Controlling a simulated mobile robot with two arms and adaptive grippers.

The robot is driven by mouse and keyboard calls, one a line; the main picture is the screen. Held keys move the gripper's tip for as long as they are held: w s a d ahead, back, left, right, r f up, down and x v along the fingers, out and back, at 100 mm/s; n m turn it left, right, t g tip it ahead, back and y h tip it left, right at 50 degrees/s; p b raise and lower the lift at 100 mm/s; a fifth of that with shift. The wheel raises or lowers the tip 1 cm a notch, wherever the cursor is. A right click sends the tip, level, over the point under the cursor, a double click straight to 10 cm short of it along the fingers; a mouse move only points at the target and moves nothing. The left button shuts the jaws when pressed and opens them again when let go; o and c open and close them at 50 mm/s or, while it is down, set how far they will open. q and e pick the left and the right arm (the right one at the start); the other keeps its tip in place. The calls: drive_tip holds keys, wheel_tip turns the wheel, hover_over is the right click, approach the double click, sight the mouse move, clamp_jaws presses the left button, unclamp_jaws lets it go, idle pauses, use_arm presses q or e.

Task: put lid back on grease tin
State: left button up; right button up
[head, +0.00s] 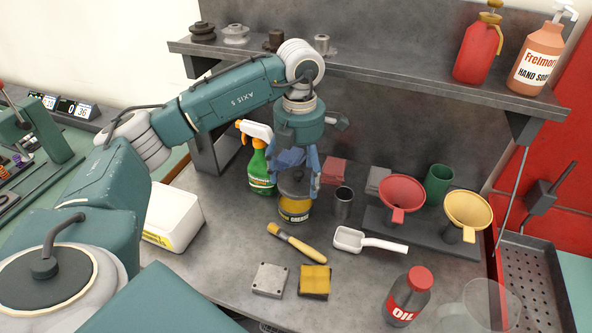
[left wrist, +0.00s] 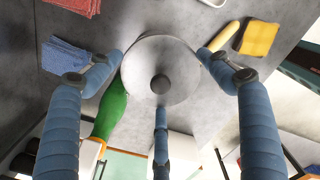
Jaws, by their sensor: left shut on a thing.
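The grease tin (head: 294,211) stands upright on the bench, with a yellow label. Its round grey lid (head: 292,184) is at the top of the tin; I cannot tell whether it is fully seated. In the left wrist view the lid (left wrist: 160,70) fills the middle, with a dark knob at its centre, and hides the tin. My left gripper (head: 295,172) points down over the tin with its blue fingers around the lid, shut on it. It also shows in the left wrist view (left wrist: 161,88). My right gripper is not in view.
A green spray bottle (head: 261,170) stands close left of the tin and a dark metal cup (head: 343,204) close right. A brush (head: 298,243), a white scoop (head: 368,242) and a yellow sponge (head: 315,279) lie in front. A shelf (head: 400,78) overhangs behind.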

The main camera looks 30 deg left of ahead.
use_arm(q)
drive_tip(key=shift+w+a+f+n, duration=0.1)
drive_tip(key=shift+w+a+n, duration=0.1)
drive_tip(key=shift+a+n, duration=0.45)
drive_tip(key=shift+w+f+n, duration=0.1)
drive_tip(key=shift+w+n, duration=0.05)
drive_tip(key=shift+n, duration=0.6)
drive_tip(key=shift+f+b, duration=2.25)
drive_tip(key=shift+f, duration=0.9)
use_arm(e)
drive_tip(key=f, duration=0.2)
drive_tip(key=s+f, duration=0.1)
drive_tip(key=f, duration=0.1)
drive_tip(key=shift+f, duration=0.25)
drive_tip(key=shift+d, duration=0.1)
use_arm(q)
drive_tip(key=shift+f, duration=0.15)
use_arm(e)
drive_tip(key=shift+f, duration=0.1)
use_arm(q)
drive_tip(key=o, duration=0.7)
drive_tip(key=shift+o, duration=0.2)
